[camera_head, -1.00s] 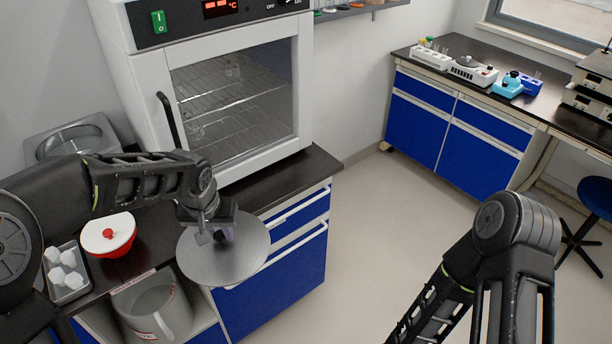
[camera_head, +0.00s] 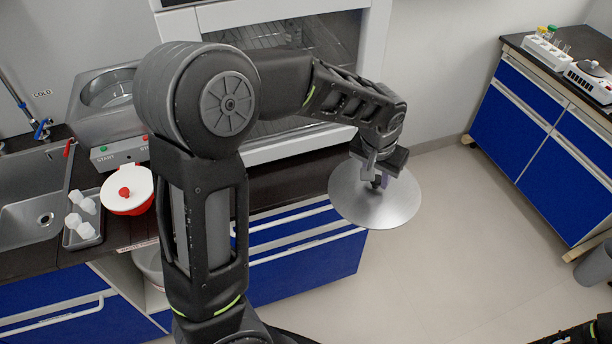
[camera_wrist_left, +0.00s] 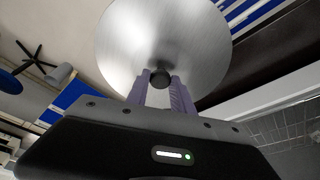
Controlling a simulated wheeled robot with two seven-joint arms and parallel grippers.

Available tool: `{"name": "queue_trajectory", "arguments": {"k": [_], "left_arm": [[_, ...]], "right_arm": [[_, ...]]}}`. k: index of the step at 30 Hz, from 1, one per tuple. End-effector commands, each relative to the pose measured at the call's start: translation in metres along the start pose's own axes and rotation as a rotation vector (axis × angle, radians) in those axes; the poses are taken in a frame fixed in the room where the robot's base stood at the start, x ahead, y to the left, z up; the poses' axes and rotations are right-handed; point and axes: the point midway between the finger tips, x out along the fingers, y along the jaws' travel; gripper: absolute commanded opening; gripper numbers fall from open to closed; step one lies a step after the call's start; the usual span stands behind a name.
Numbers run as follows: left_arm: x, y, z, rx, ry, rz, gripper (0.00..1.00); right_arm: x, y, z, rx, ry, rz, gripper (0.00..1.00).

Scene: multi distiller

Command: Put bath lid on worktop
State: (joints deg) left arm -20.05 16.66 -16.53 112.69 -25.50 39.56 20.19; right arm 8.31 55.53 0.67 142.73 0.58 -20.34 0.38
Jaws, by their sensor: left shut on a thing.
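The bath lid (camera_head: 385,208) is a round, flat metal disc with a dark knob. My left gripper (camera_head: 380,180) is shut on its knob and holds it in the air, beyond the front edge of the worktop. In the left wrist view the lid (camera_wrist_left: 165,40) fills the upper middle, and the purple fingers of the left gripper (camera_wrist_left: 160,85) close around the knob. The dark worktop (camera_head: 275,185) runs in front of the oven; my left arm covers part of it. My right gripper is out of view; only a bit of that arm shows at the bottom right corner.
The metal bath (camera_head: 105,95) stands open at the back left. Near it are a red bowl with a white lid (camera_head: 127,190), a tray of white pieces (camera_head: 83,222) and the sink (camera_head: 30,195). The white oven (camera_head: 290,20) stands on the worktop behind my arm.

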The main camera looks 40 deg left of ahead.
Motion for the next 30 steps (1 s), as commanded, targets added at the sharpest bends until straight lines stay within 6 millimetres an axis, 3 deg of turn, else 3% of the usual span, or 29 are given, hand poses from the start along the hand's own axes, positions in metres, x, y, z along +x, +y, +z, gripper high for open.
{"name": "queue_trajectory", "arguments": {"k": [4, 8, 10, 16, 21, 30], "left_arm": [[0.001, -0.002, 0.008, -0.015, 0.003, -0.003, 0.0], [0.003, -0.007, 0.035, -0.068, 0.003, -0.017, 0.0], [0.003, -0.012, 0.058, -0.11, 0.004, -0.029, 0.0], [0.007, -0.03, 0.132, -0.257, 0.006, -0.071, 0.0], [0.009, -0.041, 0.172, -0.342, 0.005, -0.095, 0.0], [0.006, -0.043, 0.181, -0.361, 0.002, -0.1, 0.0]], "right_arm": [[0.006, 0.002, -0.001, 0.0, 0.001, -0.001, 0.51], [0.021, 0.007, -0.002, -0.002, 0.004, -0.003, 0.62], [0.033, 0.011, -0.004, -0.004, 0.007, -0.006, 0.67], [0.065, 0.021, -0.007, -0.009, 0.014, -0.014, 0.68], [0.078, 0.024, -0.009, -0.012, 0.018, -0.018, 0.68], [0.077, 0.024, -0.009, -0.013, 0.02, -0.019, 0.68]]}}
